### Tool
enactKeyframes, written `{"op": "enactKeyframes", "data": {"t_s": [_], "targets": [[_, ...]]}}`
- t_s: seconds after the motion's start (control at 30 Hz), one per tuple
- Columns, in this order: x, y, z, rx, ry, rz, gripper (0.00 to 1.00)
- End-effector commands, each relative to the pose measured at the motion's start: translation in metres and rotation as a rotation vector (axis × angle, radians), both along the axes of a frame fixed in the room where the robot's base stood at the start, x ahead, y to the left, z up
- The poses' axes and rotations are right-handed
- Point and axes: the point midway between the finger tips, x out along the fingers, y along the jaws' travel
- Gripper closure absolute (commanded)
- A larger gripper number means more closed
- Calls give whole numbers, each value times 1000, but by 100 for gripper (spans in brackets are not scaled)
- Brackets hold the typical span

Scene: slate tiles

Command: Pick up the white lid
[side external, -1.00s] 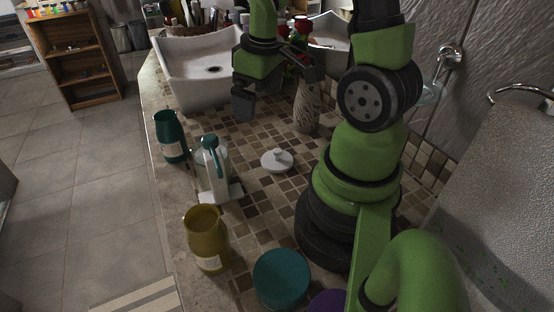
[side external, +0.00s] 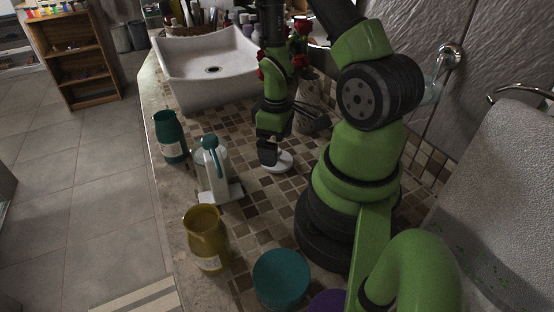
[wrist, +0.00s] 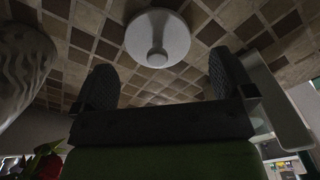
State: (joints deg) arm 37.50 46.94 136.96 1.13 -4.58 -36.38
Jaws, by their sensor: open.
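The white lid (side external: 279,163) lies on the tiled counter, a round disc with a small knob on top. In the wrist view the lid (wrist: 157,32) shows beyond the fingertips, centred between them, with its knob towards my gripper. My gripper (wrist: 160,84) is open, with one dark finger on each side and nothing between them. In the side external view my gripper (side external: 268,153) is low over the counter at the lid and hides part of it. I cannot tell whether a finger touches the lid.
A soap dispenser (side external: 212,170) stands left of the lid, with a green bottle (side external: 170,137) behind it. A yellow jug (side external: 206,240) and a teal round container (side external: 281,278) are nearer the camera. A patterned vase (side external: 312,108) stands behind the lid, and a white sink (side external: 205,70) is farther back.

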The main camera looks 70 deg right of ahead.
Motion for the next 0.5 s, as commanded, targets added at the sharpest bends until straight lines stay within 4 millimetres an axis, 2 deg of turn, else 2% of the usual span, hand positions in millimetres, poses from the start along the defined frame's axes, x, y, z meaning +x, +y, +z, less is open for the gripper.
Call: {"op": "enactKeyframes", "data": {"t_s": [0.2, 0.5], "targets": [[-2, -2, -29, 4, 5, -2, 0], [-1, -2, -38, 2, 2, -1, 0]]}}
